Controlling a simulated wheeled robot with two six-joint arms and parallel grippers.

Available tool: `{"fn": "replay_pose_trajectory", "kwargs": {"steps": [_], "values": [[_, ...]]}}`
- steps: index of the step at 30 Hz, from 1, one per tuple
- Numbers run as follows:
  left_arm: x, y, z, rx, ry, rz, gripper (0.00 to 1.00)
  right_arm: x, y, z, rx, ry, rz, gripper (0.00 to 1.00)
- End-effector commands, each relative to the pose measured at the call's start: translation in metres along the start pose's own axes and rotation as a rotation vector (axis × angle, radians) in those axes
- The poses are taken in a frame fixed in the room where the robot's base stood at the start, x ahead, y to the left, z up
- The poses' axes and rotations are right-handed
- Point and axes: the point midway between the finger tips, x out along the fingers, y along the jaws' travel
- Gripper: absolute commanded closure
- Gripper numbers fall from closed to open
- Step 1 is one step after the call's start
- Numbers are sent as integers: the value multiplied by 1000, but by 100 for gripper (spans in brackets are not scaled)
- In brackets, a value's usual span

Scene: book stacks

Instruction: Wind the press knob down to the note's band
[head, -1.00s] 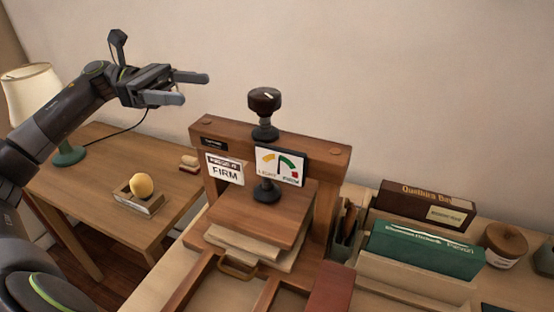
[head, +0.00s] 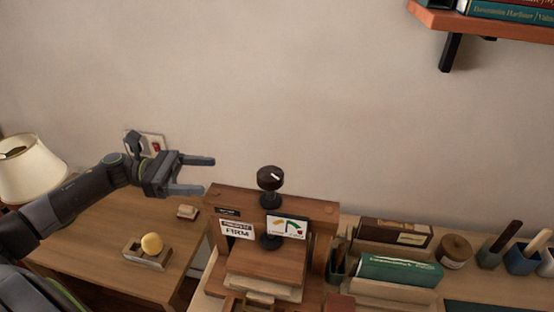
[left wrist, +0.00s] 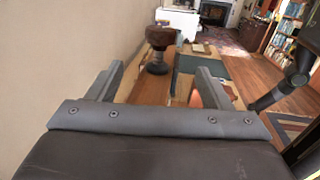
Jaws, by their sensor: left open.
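The wooden book press (head: 222,200) stands on the bench, with its round dark knob (head: 270,178) on top of the screw. The knob has a light mark on it. A note reading FIRM (head: 237,229) is on the press's crossbeam, left of a gauge (head: 287,227) with a coloured arc; its needle is too small to read. My left gripper (head: 212,175) is open and empty, left of the knob at about its height and apart from it. In the left wrist view the knob (left wrist: 160,38) shows ahead between the open fingers. My right gripper is not in view.
A wall shelf (head: 490,25) hangs at upper right.

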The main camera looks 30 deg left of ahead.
Motion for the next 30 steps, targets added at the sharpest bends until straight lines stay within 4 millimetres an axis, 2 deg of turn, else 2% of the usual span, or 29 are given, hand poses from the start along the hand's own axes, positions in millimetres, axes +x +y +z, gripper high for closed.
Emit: {"fn": "replay_pose_trajectory", "kwargs": {"steps": [4,8,30], "values": [[3,-3,0,1,-1,6,27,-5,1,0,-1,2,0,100],[15,-3,0,3,-3,3,27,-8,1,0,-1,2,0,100],[130,-2,3,1,-5,4,27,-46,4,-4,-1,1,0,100]]}}
